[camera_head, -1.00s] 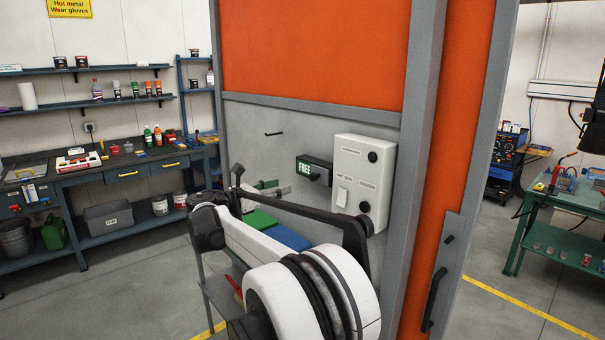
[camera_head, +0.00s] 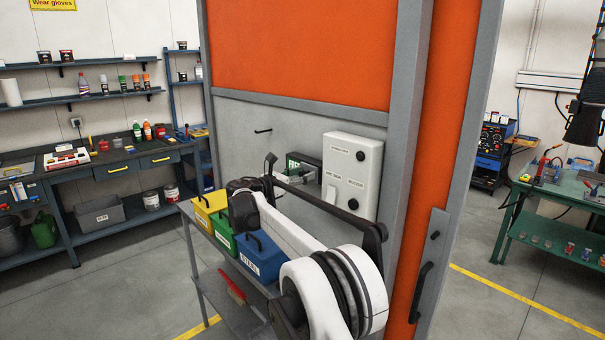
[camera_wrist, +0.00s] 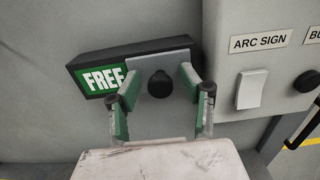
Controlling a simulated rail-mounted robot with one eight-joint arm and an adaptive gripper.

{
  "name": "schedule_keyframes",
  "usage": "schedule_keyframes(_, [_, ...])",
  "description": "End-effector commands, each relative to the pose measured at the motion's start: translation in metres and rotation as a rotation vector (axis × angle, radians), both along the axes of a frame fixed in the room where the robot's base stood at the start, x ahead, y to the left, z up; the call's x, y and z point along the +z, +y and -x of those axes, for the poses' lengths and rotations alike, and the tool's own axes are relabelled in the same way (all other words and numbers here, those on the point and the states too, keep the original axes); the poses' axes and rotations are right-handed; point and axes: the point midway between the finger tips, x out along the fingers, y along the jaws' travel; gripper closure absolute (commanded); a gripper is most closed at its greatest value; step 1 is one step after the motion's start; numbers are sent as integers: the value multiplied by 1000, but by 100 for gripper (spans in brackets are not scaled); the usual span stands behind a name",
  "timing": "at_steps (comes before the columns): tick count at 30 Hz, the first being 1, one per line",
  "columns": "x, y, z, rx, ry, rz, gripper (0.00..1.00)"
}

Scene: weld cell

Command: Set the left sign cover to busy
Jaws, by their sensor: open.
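The dark sign box (camera_wrist: 95,62) is on the grey wall. Its left half shows a green FREE panel (camera_wrist: 103,79). A grey sliding cover (camera_wrist: 147,64) lies over its right half and carries a black knob (camera_wrist: 160,84). My gripper (camera_wrist: 159,76) is open, with one finger on each side of the knob; I cannot tell whether either finger touches it. In the head view the sign's FREE panel (camera_head: 292,163) is partly hidden behind my gripper and wrist, and the cover is not clear there.
A white control box (camera_head: 352,170) is close on the sign's right, with an ARC SIGN switch (camera_wrist: 251,89) and dark knobs. Below my arm, a stand holds yellow (camera_head: 210,212), green (camera_head: 222,236) and blue (camera_head: 258,262) bins. An orange door frame stands at the right.

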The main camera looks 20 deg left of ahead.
Motion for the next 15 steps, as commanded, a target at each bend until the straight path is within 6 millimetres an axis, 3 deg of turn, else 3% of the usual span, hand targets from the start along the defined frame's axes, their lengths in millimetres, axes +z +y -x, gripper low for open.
schedule_keyframes(8, [0,-1,-1,0,0,0,58])
schedule_keyframes(15, [0,-1,-1,0,0,0,88])
